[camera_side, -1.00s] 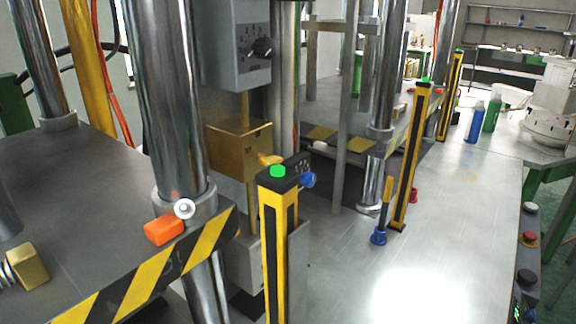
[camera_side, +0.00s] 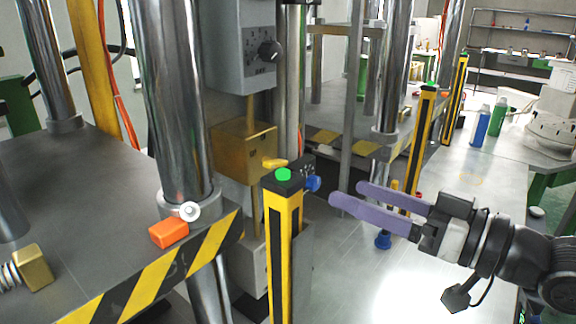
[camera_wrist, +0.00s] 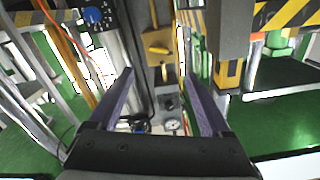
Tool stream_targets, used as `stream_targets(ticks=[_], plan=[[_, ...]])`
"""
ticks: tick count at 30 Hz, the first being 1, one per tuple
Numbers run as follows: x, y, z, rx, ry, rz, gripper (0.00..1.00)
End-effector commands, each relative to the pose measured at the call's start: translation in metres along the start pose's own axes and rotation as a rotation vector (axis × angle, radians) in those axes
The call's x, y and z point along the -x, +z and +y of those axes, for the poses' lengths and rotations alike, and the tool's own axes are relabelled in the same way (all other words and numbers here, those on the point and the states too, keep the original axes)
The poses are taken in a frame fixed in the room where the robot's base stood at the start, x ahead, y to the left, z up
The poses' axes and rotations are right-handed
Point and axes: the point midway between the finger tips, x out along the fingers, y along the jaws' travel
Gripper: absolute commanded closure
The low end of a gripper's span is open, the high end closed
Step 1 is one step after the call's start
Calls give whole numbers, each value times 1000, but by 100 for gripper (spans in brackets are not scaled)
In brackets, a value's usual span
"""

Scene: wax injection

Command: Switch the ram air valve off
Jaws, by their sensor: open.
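My gripper (camera_side: 348,193) has entered at the right of the side view, its purple fingers apart and empty. They point left towards a blue knob (camera_side: 313,184) and a yellow lever (camera_side: 275,163) beside a gold block (camera_side: 243,150). In the side view the fingertips appear a short way right of the blue knob. In the wrist view my fingers (camera_wrist: 160,74) stand open, with a yellow lever (camera_wrist: 158,49) seen ahead between and above their tips. I cannot tell for certain which fitting is the ram air valve.
A yellow-black post with a green button (camera_side: 283,174) stands left of my fingers. A grey control box with a dial (camera_side: 268,50) hangs above the gold block. A striped plate edge (camera_side: 150,280) and thick steel columns (camera_side: 165,100) are at left. The metal table (camera_side: 345,280) is bare in front.

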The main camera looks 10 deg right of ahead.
Motion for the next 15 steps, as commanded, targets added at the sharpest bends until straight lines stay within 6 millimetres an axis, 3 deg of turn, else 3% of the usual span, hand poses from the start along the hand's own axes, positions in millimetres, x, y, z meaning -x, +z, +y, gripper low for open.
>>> stream_targets(ticks=[15], plan=[[-86,0,2,0,3,-1,18]])
